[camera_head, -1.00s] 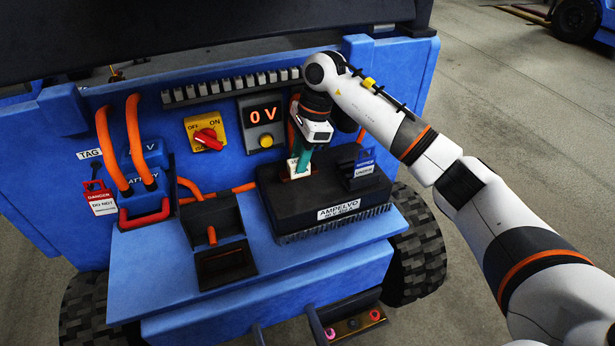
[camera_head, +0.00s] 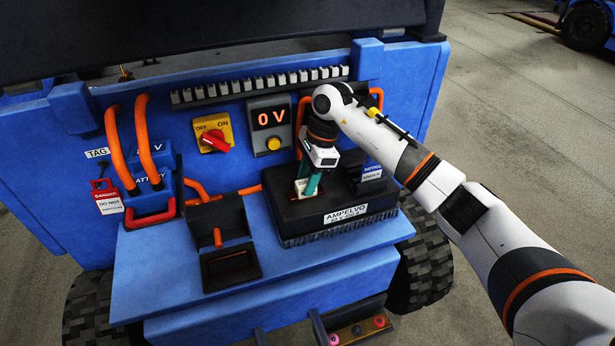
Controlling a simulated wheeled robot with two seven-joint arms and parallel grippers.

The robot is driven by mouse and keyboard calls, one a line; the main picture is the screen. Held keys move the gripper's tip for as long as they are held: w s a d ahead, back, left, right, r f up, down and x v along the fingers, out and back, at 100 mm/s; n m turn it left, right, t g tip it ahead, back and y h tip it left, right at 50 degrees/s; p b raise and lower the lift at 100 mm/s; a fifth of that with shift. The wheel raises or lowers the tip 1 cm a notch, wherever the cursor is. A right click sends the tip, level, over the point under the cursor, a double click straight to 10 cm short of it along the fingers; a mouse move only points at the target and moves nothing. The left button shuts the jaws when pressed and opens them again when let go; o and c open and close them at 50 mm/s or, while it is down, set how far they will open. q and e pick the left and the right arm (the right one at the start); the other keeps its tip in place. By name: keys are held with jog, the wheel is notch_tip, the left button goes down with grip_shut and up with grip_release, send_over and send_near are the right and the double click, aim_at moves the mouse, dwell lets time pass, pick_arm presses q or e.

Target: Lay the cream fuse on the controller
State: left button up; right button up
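The controller (camera_head: 290,212) is a black finned block with a white "AMPELVO" label, on the blue ledge of the vehicle. The cream fuse (camera_head: 301,190) is a small pale piece with dark marks, at the top left of the controller. It appears to rest on the controller's top. My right gripper (camera_head: 309,185) points down over the fuse. Its two teal fingers show apart, one behind the fuse and one at its right front, so it looks open around the fuse. The fingers partly hide the fuse. My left gripper is not in view.
A blue "NOTICE" tag (camera_head: 372,171) stands on the controller, right of the gripper. A display (camera_head: 270,118) reads 0 V behind. A red switch (camera_head: 214,140), an open black box (camera_head: 230,266), a battery plug with orange cables (camera_head: 150,187) and a red danger tag (camera_head: 108,199) lie left.

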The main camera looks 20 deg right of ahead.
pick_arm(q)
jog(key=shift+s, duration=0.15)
pick_arm(e)
jog(key=shift+o, duration=0.7)
jog(key=shift+r, duration=0.15)
